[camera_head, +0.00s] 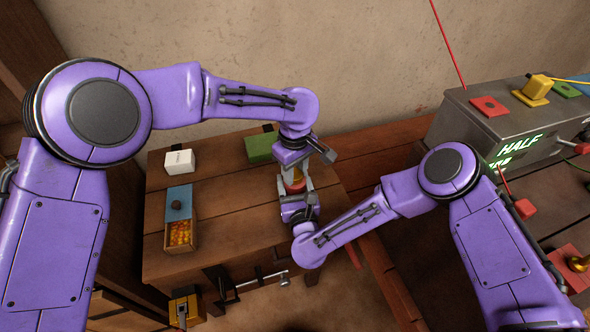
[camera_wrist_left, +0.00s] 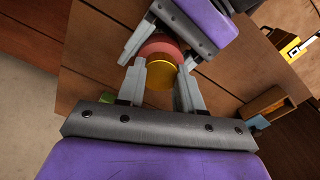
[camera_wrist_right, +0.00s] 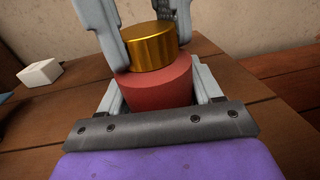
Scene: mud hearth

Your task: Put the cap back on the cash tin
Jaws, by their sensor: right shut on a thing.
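The cash tin is a red cylinder (camera_wrist_right: 157,86), upright over the wooden worktop; it also shows in the head view (camera_head: 294,187). My right gripper (camera_wrist_right: 152,88) is shut around its sides from the front. The gold cap (camera_wrist_right: 150,47) is at the tin's top, lined up or nearly so; whether it is seated I cannot tell. It also shows in the left wrist view (camera_wrist_left: 160,75). My left gripper (camera_wrist_left: 162,80) reaches from behind and above, its fingers closed against both sides of the cap. The head view mostly hides the cap between the grippers.
On the wooden worktop (camera_head: 225,240) are a white box (camera_head: 179,161), a green box (camera_head: 260,149) behind my left wrist, and a blue-lidded wooden box (camera_head: 181,235) with orange beads. A metal console (camera_head: 500,115) stands at right. The worktop's middle is clear.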

